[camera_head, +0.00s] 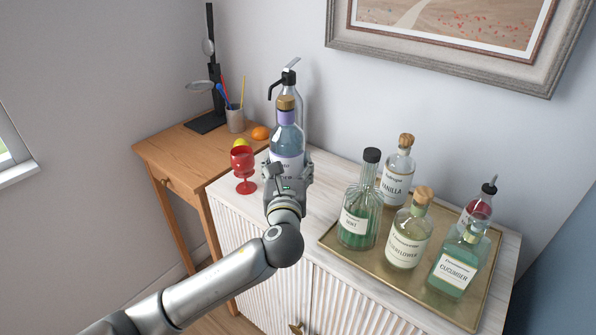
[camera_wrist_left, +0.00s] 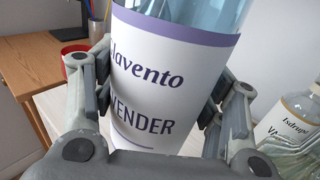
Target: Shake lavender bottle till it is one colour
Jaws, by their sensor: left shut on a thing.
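The lavender bottle (camera_head: 287,138) has a cork stopper, clear bluish glass and a white label with a purple band. It stands about upright in my left gripper (camera_head: 288,172), which is shut around its labelled lower part. In the left wrist view the bottle's label (camera_wrist_left: 165,75) fills the space between the fingers and reads "VENDER" in part. The label and gripper hide most of the contents, so I cannot tell whether they are layered. The bottle's base is hidden, so I cannot tell if it touches the cabinet top. My right gripper is not in view.
A red goblet (camera_head: 243,170) stands close left of my gripper. A pump-topped bottle (camera_head: 288,92) is just behind. A brass tray (camera_head: 336,245) with several bottles fills the cabinet's right side. A wooden desk (camera_head: 170,150) with a lamp and pencil cup is at left.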

